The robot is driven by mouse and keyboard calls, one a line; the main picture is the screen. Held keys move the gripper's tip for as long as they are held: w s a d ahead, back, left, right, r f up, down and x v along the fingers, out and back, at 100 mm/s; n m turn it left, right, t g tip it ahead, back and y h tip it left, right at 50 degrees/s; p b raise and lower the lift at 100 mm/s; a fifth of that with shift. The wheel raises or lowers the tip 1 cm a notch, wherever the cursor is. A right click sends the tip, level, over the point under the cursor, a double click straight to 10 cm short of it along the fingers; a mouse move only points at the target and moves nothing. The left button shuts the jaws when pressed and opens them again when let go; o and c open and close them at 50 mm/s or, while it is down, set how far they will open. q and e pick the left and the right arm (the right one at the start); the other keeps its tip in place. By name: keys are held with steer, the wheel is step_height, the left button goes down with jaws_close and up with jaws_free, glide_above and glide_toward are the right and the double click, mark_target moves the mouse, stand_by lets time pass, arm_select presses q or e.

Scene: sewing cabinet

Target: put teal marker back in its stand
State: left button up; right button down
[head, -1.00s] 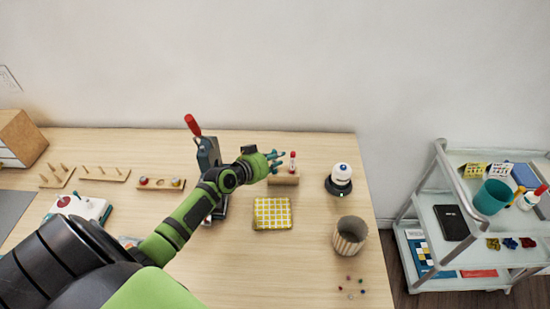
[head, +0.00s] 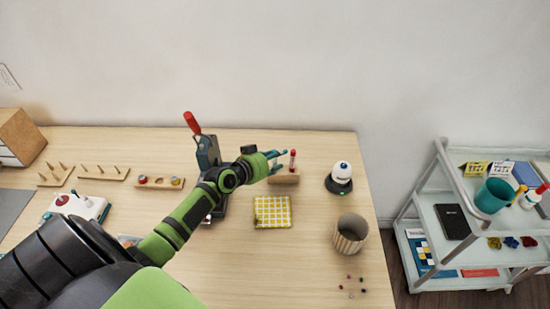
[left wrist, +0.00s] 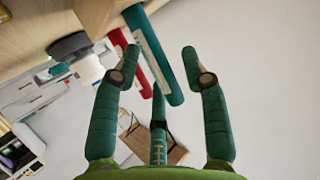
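The teal marker (left wrist: 155,55) shows in the left wrist view between my left gripper's (left wrist: 161,55) spread fingertips, with visible gaps at its sides. Its lower end in that view reaches the space between the fingers; its other end is at the wooden stand (left wrist: 95,12). A red marker (left wrist: 128,62) is beside it, roughly parallel. In the head view my left gripper (head: 279,160) is at the left end of the stand (head: 284,178), where the red marker (head: 292,160) stands upright. I cannot make out the teal marker there against my teal fingers. My right gripper is not in view.
A yellow checked cloth (head: 272,212) lies in front of the stand. A black-and-white device (head: 340,178) and a ribbed cup (head: 350,235) are to the right. A red-handled machine (head: 207,150) stands left, beside my arm. Bare table lies at front centre.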

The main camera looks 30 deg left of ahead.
arm_select(q)
steer(key=shift+s, duration=0.1)
steer(key=v, duration=1.2)
stand_by(0.5)
